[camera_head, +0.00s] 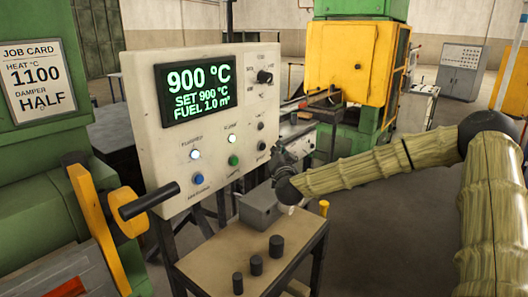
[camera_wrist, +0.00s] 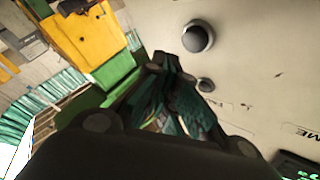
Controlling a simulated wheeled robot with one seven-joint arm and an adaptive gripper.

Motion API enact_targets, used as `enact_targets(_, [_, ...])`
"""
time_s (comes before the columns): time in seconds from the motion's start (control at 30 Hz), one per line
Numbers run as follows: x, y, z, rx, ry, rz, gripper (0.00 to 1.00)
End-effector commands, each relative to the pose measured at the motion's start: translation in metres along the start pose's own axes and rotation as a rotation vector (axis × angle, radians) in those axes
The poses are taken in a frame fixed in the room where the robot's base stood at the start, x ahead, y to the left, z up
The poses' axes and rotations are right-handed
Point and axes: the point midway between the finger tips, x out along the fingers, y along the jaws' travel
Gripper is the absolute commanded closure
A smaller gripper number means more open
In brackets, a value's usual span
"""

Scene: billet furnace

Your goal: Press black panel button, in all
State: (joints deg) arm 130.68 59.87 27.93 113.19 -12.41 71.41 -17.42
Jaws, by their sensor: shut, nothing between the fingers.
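The pale control panel (camera_head: 225,120) carries a display (camera_head: 195,89) reading 900 °C, SET 900 °C, FUEL 1.0. Two small black buttons, an upper one (camera_head: 261,126) and a lower one (camera_head: 261,145), sit at its right side below a black knob (camera_head: 265,77). My gripper (camera_head: 279,153) is shut and empty, close to the panel's lower right edge near the lower black button. In the wrist view the shut fingers (camera_wrist: 163,68) point at the panel face, beside two round black controls, a larger one (camera_wrist: 197,37) and a smaller one (camera_wrist: 205,85). I cannot tell whether the fingertips touch anything.
A green button (camera_head: 233,160), a blue button (camera_head: 198,179) and lit white lamps (camera_head: 195,154) are on the panel. A black-handled lever (camera_head: 150,201) stands at left. A job card (camera_head: 38,78) reads 1100, HALF. A small table (camera_head: 215,262) with black cylinders stands below.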

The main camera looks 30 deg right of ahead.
Motion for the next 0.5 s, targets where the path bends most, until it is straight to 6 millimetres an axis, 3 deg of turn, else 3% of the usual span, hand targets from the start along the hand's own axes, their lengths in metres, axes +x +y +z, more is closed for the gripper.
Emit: enact_targets(0.5, [0.0104,-0.0081,0.0074,0.001,0.000,0.000,1.00])
